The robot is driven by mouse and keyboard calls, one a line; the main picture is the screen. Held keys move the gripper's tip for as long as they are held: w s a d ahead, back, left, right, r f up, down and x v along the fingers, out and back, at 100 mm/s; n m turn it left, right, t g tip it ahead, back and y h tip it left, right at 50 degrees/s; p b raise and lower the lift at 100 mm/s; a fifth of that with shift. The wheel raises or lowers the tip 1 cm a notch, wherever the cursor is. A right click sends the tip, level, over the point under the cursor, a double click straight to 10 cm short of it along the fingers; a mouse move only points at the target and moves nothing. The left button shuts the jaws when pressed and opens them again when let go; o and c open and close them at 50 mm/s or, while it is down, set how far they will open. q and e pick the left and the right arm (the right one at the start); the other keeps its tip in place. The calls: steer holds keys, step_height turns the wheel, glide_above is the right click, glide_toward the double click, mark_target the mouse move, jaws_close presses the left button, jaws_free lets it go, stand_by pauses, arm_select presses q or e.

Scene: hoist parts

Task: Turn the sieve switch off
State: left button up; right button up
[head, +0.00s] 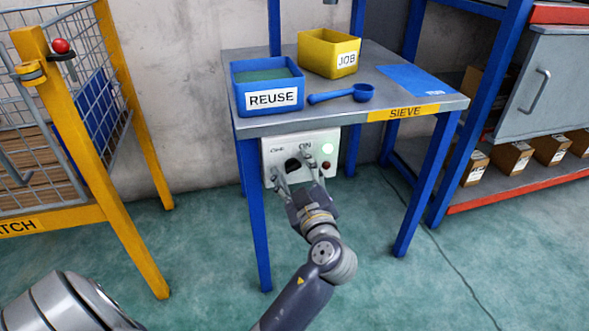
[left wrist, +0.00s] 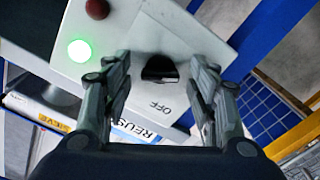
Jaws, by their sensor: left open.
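The sieve switch is a dark rotary knob (head: 292,165) on a pale grey box (head: 270,148) under the front of the sieve table. The box bears the words OFF and ON and a lit green lamp (head: 328,148). My left gripper (head: 295,170) is in front of the box, with its fingers spread on either side of the knob. In the left wrist view the knob (left wrist: 160,68) shows between the open fingers, with OFF printed near it and the green lamp (left wrist: 79,50) glowing. I cannot tell whether the fingers touch the knob. My right gripper is not in view.
On the sieve table (head: 300,121) stand a blue REUSE bin (head: 270,75), a yellow JOB bin (head: 328,52) and a blue scoop (head: 345,94). A red button (head: 326,165) is right of the knob. A yellow-framed cage (head: 70,120) stands left, a blue rack (head: 490,110) right.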

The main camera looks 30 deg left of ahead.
arm_select(q)
steer(key=c, duration=1.1)
steer(key=shift+o, duration=0.2)
